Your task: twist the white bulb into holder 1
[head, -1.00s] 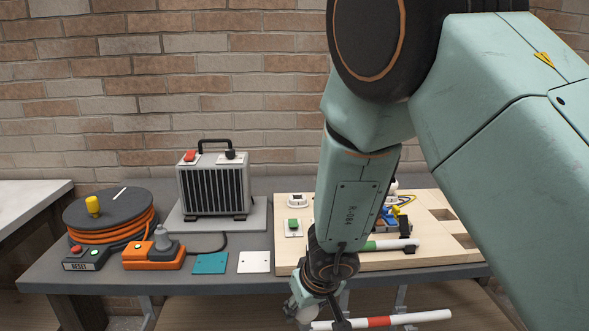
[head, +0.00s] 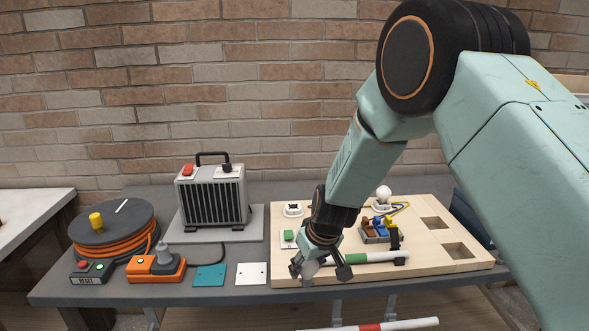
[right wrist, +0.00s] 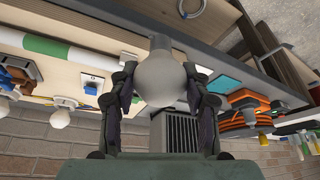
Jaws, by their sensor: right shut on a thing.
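My right gripper (head: 320,271) is shut on a pale white bulb (right wrist: 163,80), its fingers on both sides of the round glass in the right wrist view. A round white fitting (head: 293,210) with a dark top and no bulb stands at the board's back left. Another white bulb (head: 383,193) sits in a round holder at the back right. My forearm hides part of the board. I can read no holder number. My left gripper is out of view.
A green switch (head: 288,238), wire connectors (head: 375,232) and a green-and-white tube (head: 368,258) are on the board. A red-and-white tube (head: 370,327) is low in front. A ribbed grey unit (head: 212,203), orange cable reel (head: 113,231) and orange box (head: 156,268) stand left.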

